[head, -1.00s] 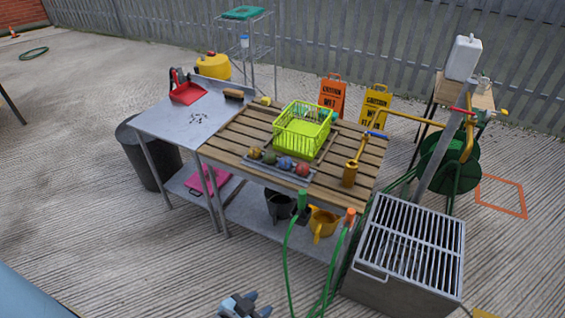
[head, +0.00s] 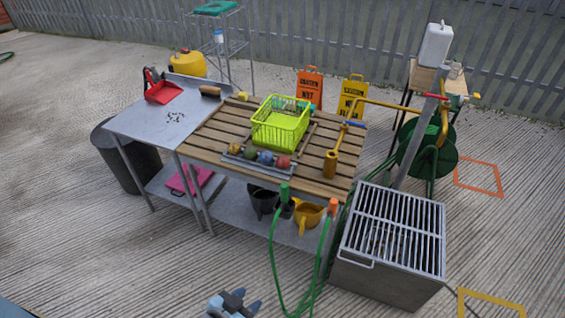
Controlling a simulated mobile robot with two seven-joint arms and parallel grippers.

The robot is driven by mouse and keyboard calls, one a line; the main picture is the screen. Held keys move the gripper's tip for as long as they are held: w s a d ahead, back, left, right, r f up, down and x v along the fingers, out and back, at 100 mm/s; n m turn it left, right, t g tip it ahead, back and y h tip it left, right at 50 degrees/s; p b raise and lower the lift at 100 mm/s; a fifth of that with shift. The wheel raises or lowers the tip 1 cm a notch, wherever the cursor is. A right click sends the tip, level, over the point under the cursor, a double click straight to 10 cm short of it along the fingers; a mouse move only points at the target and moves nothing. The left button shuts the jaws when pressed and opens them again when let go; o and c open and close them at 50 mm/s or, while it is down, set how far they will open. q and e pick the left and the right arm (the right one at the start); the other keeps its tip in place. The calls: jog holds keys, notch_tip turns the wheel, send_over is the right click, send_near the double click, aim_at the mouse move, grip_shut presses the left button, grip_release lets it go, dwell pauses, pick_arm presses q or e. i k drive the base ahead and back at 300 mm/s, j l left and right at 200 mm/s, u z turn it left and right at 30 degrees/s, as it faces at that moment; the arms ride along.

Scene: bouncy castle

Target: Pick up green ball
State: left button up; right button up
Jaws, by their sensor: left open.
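A row of several small balls lies in a shallow grey tray (head: 246,164) at the front edge of the wooden slatted table (head: 205,143). At the row's left end are dull greenish balls, one of them the green ball (head: 250,154); their exact shades are hard to tell at this size. A blue ball (head: 266,158) and a red ball (head: 283,162) lie to their right. My left gripper (head: 246,299) is open and empty at the bottom edge of the view, low in front of the table and well apart from the balls. My right gripper is out of view.
A lime-green basket (head: 280,130) stands behind the tray. A yellow tool (head: 331,160) stands to its right. Green hoses (head: 273,255) hang at the table's front right, beside a metal grate drain box (head: 385,275). Concrete ground (head: 120,260) at front left is clear.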

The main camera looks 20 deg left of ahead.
aim_at(250, 153)
jog(key=i+l, duration=0.3)
jog(key=l, duration=0.15)
jog(key=i+l, duration=0.35)
jog(key=l+u, duration=0.1)
jog(key=u, duration=1.35)
jog(key=i+u, duration=0.8)
jog(key=i+l, duration=0.2)
jog(key=i, duration=0.3)
